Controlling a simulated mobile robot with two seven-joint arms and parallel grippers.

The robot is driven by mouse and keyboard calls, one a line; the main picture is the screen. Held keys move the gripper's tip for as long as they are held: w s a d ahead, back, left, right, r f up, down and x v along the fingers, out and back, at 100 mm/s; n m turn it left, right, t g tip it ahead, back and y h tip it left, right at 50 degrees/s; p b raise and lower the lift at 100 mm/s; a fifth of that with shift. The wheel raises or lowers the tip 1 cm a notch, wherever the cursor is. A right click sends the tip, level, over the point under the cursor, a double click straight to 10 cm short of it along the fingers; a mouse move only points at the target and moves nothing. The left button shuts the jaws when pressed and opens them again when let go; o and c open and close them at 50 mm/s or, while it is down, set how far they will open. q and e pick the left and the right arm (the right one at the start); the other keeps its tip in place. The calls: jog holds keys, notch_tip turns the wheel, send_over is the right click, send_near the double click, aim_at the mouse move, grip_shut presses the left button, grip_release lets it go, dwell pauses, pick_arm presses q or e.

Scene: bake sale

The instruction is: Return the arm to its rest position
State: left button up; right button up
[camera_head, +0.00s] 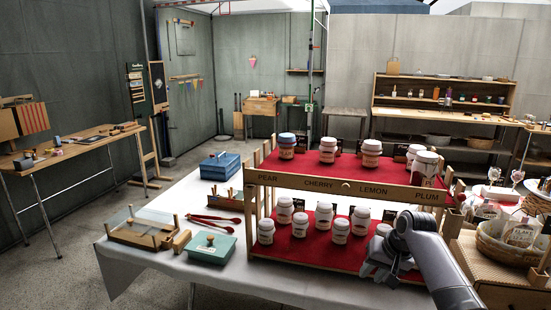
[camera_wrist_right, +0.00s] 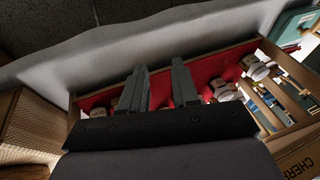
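My right gripper (camera_head: 378,262) is at the right front of the lower shelf of the jar rack, its arm coming in from the lower right. In the right wrist view its two grey fingers (camera_wrist_right: 159,70) stand apart, with red cloth and part of a jar showing behind the gap. I cannot see anything held between them. The two-tier wooden rack (camera_head: 345,187) has red cloth on both shelves and lidded jars on them. A jar (camera_head: 360,221) stands on the lower shelf left of the gripper. My left gripper is not in view.
The white-clothed table (camera_head: 140,268) also bears a blue box (camera_head: 220,167), a teal box (camera_head: 210,248), red utensils (camera_head: 214,220) and a wooden frame with a clear panel (camera_head: 135,236). Right of the rack stands a basket (camera_head: 508,250) with packages. Open floor lies left of the table.

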jog(key=s+f+n+t+h, duration=0.1)
jog(key=s+f+n+t, duration=0.15)
jog(key=s+f, duration=1.45)
jog(key=s+a+n+t, duration=0.1)
jog(key=s+t, duration=0.1)
jog(key=s, duration=0.7)
jog(key=s+a+n+t, duration=0.1)
jog(key=s+a+t, duration=0.1)
jog(key=s, duration=0.7)
jog(key=shift+a+r+n+y, duration=0.3)
jog(key=shift+r+n+y, duration=0.05)
jog(key=shift+r+y, duration=0.1)
